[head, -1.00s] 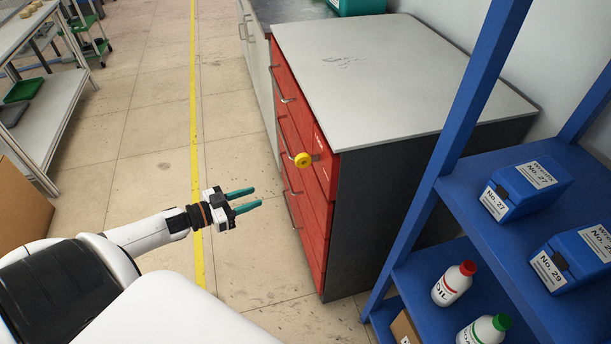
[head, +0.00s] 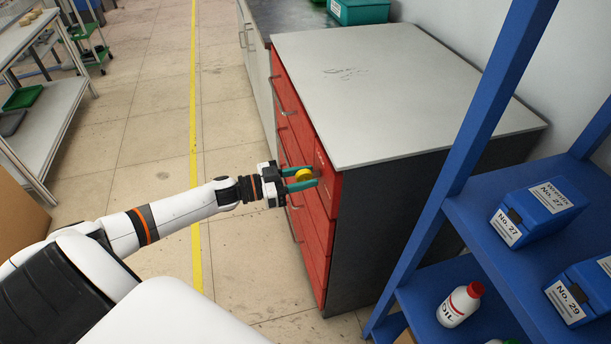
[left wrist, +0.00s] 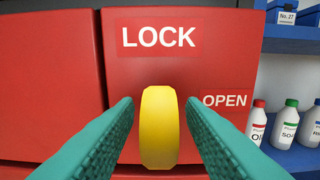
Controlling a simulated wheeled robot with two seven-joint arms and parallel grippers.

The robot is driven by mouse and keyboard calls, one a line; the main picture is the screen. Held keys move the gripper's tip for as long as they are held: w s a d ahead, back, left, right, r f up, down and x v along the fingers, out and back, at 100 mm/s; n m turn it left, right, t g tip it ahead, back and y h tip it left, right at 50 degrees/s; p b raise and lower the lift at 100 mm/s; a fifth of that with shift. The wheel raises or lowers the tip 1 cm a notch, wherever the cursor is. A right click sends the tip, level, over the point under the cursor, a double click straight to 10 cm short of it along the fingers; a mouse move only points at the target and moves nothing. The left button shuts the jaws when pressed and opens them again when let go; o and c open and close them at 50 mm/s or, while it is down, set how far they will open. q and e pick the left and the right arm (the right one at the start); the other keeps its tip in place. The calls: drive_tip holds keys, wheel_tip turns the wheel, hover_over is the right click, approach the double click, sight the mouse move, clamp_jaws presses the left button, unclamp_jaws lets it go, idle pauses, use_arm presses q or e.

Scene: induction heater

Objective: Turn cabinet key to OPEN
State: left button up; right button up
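The red drawer cabinet (head: 314,227) with a grey top stands right of centre in the head view. Its yellow key (head: 303,175) sticks out of the top drawer front. In the left wrist view the yellow key (left wrist: 159,127) stands upright, below the LOCK label (left wrist: 158,37) and left of the OPEN label (left wrist: 226,100). My left gripper (head: 304,180) is at the key, with its teal fingers on either side of it. In the left wrist view the gripper (left wrist: 159,125) is open, with a gap between each finger and the key. My right gripper is not in view.
A blue shelf (head: 478,205) stands close right of the cabinet, with blue boxes (head: 540,212) and bottles (head: 460,304). A green bin (head: 359,10) is behind the cabinet. The floor left of the cabinet is clear around the yellow line (head: 194,90).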

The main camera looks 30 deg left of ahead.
use_arm(q)
drive_tip(key=shift+w+d, duration=0.2)
drive_tip(key=shift+w, duration=0.05)
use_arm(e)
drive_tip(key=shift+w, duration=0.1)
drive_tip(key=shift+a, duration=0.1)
use_arm(q)
clamp_jaws()
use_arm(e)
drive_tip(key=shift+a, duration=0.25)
